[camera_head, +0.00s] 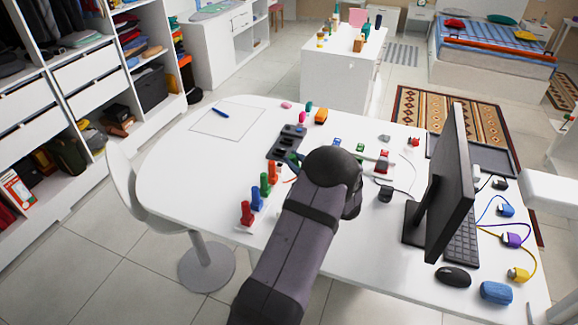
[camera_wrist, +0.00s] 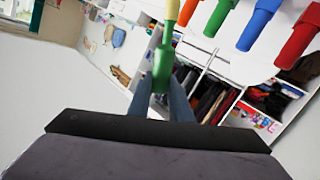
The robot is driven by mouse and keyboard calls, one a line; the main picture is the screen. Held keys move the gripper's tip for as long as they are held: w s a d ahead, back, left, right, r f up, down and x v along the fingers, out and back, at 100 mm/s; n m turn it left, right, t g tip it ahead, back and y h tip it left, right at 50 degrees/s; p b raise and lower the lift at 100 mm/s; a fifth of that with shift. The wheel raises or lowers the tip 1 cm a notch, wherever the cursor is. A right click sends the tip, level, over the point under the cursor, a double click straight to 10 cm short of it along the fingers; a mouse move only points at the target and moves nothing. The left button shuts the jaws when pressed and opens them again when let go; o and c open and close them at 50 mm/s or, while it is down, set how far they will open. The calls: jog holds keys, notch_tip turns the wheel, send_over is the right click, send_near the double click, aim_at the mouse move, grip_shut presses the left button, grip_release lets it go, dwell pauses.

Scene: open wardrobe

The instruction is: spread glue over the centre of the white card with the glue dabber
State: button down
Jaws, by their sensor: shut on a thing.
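The white card (camera_head: 240,124) lies flat at the far left of the white table, seen as a thin outline. A blue pen-like thing (camera_head: 220,113) lies on it. My gripper (camera_wrist: 162,82) is shut on a green tool with a pale yellow end, which looks like the glue dabber (camera_wrist: 162,68). The card is not clear in the wrist view. In the head view my arm hides most of the gripper, which is right of the card and apart from it. A bit of green shows beside my wrist (camera_head: 293,158).
Red (camera_head: 246,212), blue (camera_head: 256,198), green (camera_head: 265,184) and orange (camera_head: 272,170) upright pieces stand in a row left of my arm. A dark tray (camera_head: 287,142) lies behind them. A monitor (camera_head: 452,185) stands at the right. The table's left part (camera_head: 185,175) is clear.

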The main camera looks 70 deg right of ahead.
jog(key=shift+f, duration=0.15)
jog(key=shift+f+b, duration=1.6)
jog(key=shift+f, duration=0.8)
